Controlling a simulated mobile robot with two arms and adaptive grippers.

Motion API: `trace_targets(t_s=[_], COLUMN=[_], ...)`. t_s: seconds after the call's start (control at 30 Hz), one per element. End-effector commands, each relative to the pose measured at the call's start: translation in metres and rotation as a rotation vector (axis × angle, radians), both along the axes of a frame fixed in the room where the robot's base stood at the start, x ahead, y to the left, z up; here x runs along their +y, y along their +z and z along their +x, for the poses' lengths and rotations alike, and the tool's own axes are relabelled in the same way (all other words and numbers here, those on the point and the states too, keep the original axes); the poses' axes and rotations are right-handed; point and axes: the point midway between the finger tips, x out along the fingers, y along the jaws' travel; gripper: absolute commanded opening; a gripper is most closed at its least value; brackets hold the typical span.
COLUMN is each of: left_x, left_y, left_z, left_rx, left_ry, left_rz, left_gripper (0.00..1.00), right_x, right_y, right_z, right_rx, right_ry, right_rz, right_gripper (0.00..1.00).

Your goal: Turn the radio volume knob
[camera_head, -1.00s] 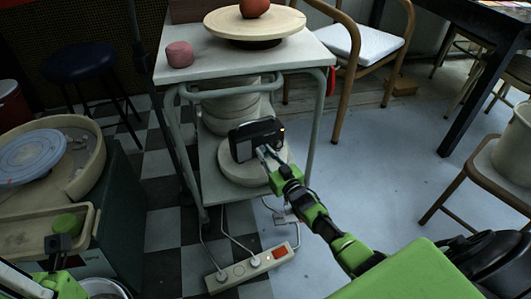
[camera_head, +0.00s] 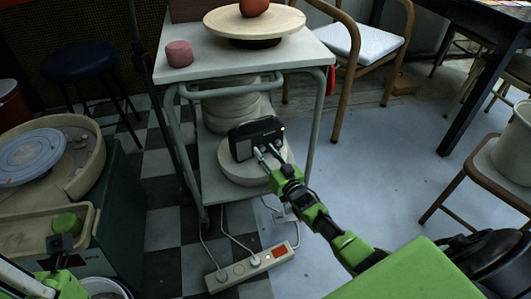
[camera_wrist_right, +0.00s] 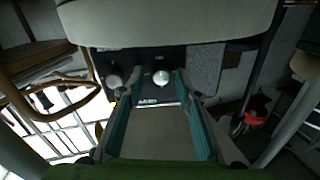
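The radio (camera_head: 256,137) is a small black box standing on a round pale slab on the cart's lower shelf. In the right wrist view its dark front (camera_wrist_right: 140,60) shows a grey knob (camera_wrist_right: 113,80) at left, a shiny silver knob (camera_wrist_right: 161,77) at right and a speaker grille (camera_wrist_right: 205,68). My right gripper (camera_head: 267,150) is open in front of the radio. In the wrist view its fingertips (camera_wrist_right: 158,84) lie on either side of the silver knob; I cannot tell whether they touch it. My left gripper (camera_head: 60,244) is partly seen at lower left, its fingers unclear.
The cart's top (camera_head: 190,66) overhangs the radio, with its legs (camera_head: 313,120) on either side. Stacked pale slabs (camera_head: 230,105) stand behind the radio. A power strip (camera_head: 250,268) lies on the floor in front. Floor to the right (camera_head: 380,160) is clear.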

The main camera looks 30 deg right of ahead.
Motion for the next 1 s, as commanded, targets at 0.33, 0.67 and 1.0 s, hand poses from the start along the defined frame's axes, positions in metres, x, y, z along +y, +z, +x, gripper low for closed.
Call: trace_targets(t_s=[0.33,0.67,1.0], left_x=[0.001,0.001,0.0], left_y=[0.001,0.0,0.0], left_z=[-0.001,0.0,0.0], left_rx=[0.0,0.002,0.002], left_ry=[0.002,0.001,0.0], left_rz=[-0.003,-0.001,-0.002], left_gripper=[0.0,0.0,0.0], right_x=[0.001,0.0,-0.001], right_y=[0.001,-0.001,0.0], right_z=[-0.001,-0.04,-0.101], right_rx=[-0.001,0.001,0.001], right_ry=[0.001,0.001,0.0], right_rz=[0.0,0.0,0.0], right_gripper=[0.33,0.33,0.33])
